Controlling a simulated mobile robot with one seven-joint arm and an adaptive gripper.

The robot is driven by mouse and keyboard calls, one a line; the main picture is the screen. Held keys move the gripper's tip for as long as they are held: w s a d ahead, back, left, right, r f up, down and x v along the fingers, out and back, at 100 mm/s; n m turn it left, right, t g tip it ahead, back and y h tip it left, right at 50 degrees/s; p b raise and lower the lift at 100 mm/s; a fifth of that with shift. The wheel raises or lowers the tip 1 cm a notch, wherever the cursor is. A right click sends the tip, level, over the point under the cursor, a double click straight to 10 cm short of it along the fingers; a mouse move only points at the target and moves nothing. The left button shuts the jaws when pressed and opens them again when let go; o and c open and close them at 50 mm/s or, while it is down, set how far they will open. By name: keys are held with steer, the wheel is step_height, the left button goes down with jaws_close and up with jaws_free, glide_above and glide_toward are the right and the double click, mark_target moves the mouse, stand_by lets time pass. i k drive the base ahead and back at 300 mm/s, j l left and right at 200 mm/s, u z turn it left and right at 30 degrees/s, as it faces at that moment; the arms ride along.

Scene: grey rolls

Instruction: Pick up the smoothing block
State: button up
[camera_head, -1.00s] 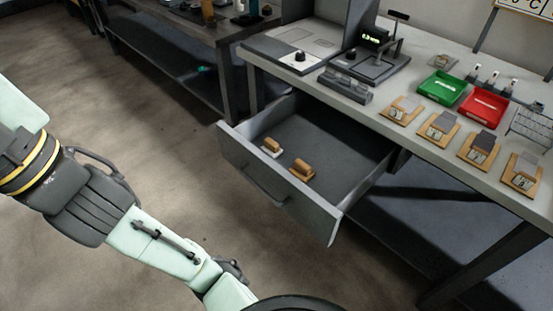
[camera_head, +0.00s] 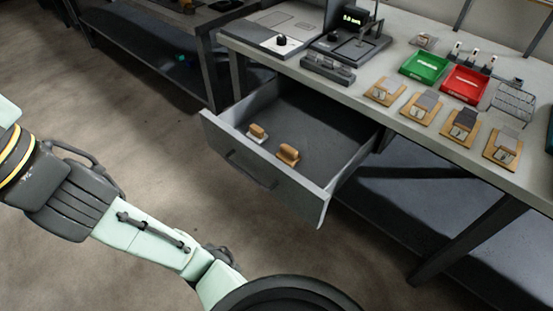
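Two small blocks with wooden handles lie inside an open grey drawer. The left block (camera_head: 257,131) has a light brown handle on a pale grey-white base. The right block (camera_head: 288,154) is brown all over and a little nearer the drawer front. I cannot tell from their looks which one is the smoothing block. My arm reaches in from the left edge, low in the picture and to the left of the drawer. I cannot make out my gripper or its fingers in this view. Both blocks are untouched.
The open drawer (camera_head: 262,187) juts out beneath the workbench (camera_head: 385,127). On the bench are a green tray (camera_head: 425,66), a red tray (camera_head: 464,84), a wire rack (camera_head: 513,101), several wooden boards with grey pieces and a device with a lit display. The floor before the drawer is clear.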

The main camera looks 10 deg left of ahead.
mark_target(288, 154)
steer(key=z, duration=2.3)
steer(key=u, duration=2.3)
steer(key=i+l, duration=0.1)
steer(key=l, duration=0.4)
steer(key=i+l, duration=0.1)
steer(key=l, duration=0.4)
steer(key=u, duration=0.05)
